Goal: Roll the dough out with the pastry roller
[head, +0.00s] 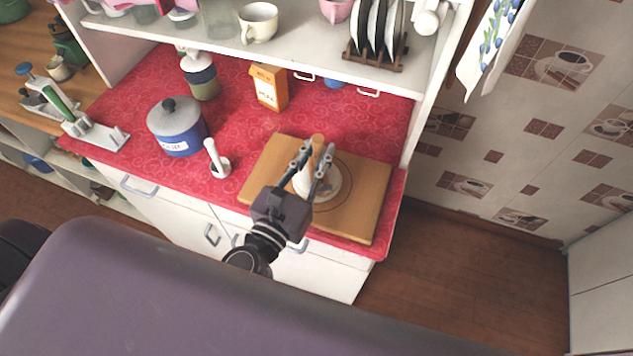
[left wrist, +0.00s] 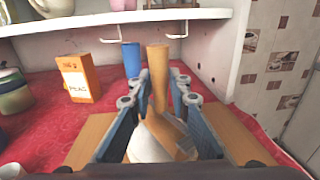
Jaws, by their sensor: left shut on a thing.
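The pastry roller shows as a tan wooden handle (head: 318,143) standing roughly upright over the board; it also shows in the left wrist view (left wrist: 158,72). My left gripper (head: 315,160) is shut on the roller, its fingers on either side of it, also in the left wrist view (left wrist: 159,84). The pale dough (head: 331,184) lies on the wooden board (head: 368,205), inside a ring marked on it. The gripper and roller partly hide the dough. I cannot tell whether the roller touches it. My right gripper is in neither view.
A shelf (head: 300,52) with hooks overhangs the back. The counter ends right of the board.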

